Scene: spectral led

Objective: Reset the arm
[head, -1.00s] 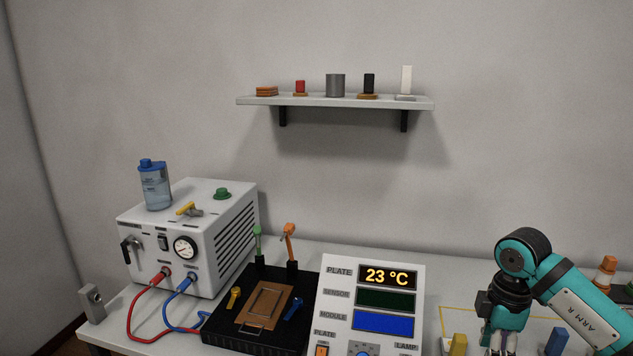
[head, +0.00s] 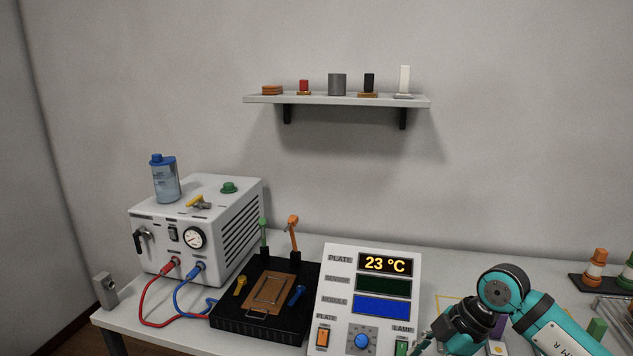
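My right arm (head: 535,318) comes in from the lower right in the head view, teal with black joints. Its wrist (head: 466,325) is bent down beside the right side of the control panel (head: 335,290). The fingertips are below or at the picture's bottom edge, so I cannot tell whether that gripper is open or holds anything. My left arm and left gripper are not in view. The panel's plate display (head: 388,263) reads 23 °C, and its sensor display (head: 383,285) is dark green.
A white box unit (head: 190,237) with red and blue hoses stands at the left. A black plate fixture (head: 240,312) lies between it and the panel. A wall shelf (head: 340,100) holds several small parts. A black rack (head: 590,284) with striped posts stands at the right.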

